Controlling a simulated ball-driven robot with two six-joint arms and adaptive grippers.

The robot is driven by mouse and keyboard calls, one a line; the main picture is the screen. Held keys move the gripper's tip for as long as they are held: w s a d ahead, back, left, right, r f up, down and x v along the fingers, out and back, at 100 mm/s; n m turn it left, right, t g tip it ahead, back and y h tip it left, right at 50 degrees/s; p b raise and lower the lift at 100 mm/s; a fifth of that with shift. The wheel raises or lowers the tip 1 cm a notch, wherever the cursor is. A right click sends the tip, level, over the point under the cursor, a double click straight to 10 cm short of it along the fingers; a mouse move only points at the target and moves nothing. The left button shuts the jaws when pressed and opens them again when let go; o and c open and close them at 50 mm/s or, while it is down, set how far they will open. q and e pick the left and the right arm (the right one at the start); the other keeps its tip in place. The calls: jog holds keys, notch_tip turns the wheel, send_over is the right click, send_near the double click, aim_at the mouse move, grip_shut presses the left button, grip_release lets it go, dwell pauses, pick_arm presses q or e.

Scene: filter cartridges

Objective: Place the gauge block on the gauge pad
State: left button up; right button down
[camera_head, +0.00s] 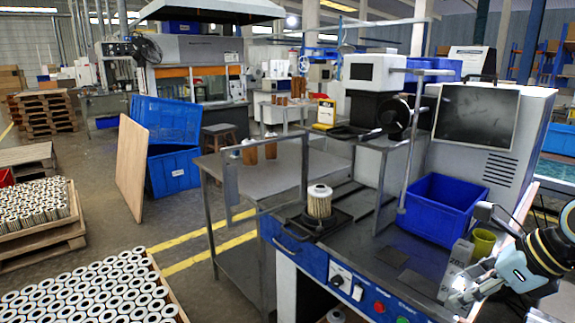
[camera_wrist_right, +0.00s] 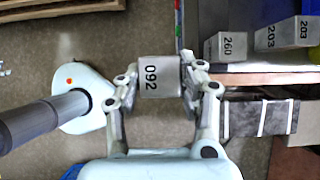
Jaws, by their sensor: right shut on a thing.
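My right gripper (camera_head: 466,292) is at the lower right of the head view, by the bench's front right corner. In the right wrist view, its two fingers (camera_wrist_right: 158,88) are shut on a grey gauge block (camera_wrist_right: 158,70). The block's marking reads as 092, turned sideways. Floor shows beneath the held block there. In the head view the fingers mostly hide it. My left gripper is out of view.
Grey blocks marked 260 (camera_wrist_right: 230,46) and 203 (camera_wrist_right: 280,35) stand beside the gripper. A yellow cup (camera_head: 483,243) and a blue bin (camera_head: 440,205) are behind it. A filter cartridge (camera_head: 319,201) stands on a black fixture. The bench around the dark squares is clear.

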jog(key=f+b, duration=0.1)
jog(key=f, duration=0.1)
jog(key=shift+w+f+b, duration=0.3)
jog(key=shift+f+b, duration=0.05)
jog(key=shift+b, duration=0.05)
pick_arm(q)
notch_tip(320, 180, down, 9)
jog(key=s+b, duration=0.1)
jog(key=b, duration=0.5)
pick_arm(e)
notch_tip(320, 180, down, 7)
jog(key=shift+s+r, duration=0.15)
jog(key=shift+s, duration=0.15)
